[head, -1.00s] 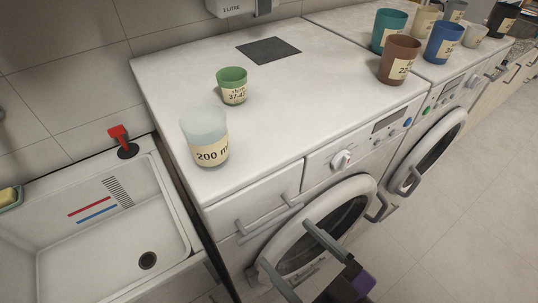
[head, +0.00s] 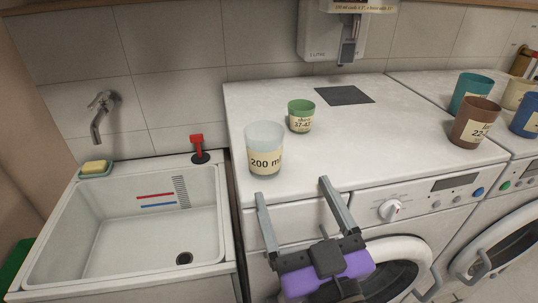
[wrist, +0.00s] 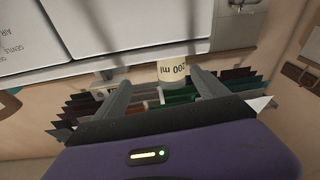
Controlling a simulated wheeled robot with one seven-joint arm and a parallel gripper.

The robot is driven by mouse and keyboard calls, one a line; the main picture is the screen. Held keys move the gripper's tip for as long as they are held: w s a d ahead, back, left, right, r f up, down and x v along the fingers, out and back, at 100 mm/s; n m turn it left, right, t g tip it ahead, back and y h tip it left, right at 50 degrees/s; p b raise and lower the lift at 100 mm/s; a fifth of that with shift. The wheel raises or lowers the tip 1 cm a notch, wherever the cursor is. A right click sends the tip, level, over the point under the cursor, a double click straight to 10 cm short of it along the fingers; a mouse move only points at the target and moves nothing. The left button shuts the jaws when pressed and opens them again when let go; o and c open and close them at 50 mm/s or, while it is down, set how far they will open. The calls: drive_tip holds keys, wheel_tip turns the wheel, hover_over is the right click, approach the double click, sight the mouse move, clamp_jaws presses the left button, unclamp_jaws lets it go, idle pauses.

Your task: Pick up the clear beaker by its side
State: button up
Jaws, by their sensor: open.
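The clear beaker (head: 265,138) stands upright near the front left corner of the left machine's white top. It is translucent, with a cream "200 ml" label. My gripper (head: 291,188) is open and empty, low in front of the machine's front edge. Its fingers point up towards the top, nearer than the beaker and apart from it. In the wrist view the beaker (wrist: 172,72) shows beyond the fingertips, between the two fingers, with its label inverted.
A green cup (head: 301,117) stands close behind and right of the beaker. A brown cup (head: 473,124), a teal cup (head: 470,92) and a blue cup (head: 527,117) are at the right. The sink (head: 130,232) with a red-handled plug (head: 198,148) lies left. A dispenser (head: 334,35) hangs above.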

drive_tip(key=m, duration=0.1)
approach(262, 139)
drive_tip(key=r, duration=0.2)
drive_tip(key=w+a, duration=0.1)
drive_tip(key=shift+w+r+h+b, duration=0.1)
drive_tip(key=shift+r+h+b, duration=0.25)
drive_tip(key=shift+r+h, duration=0.05)
drive_tip(key=shift+w+f+m+g+h, duration=0.4)
drive_tip(key=shift+w+f+g+h, duration=0.1)
drive_tip(key=shift+w+g, duration=0.15)
drive_tip(key=shift+a+p+x, duration=0.2)
drive_tip(key=shift+p+x, duration=0.65)
drive_tip(key=shift+x, duration=3)
drive_tip(key=shift+f, duration=0.2)
drive_tip(key=shift+s, duration=0.1)
drive_tip(key=shift+c, duration=0.4)
drive_tip(key=c, duration=1.4)
drive_tip(key=shift+o, duration=0.2)
drive_tip(key=shift+r, duration=0.1)
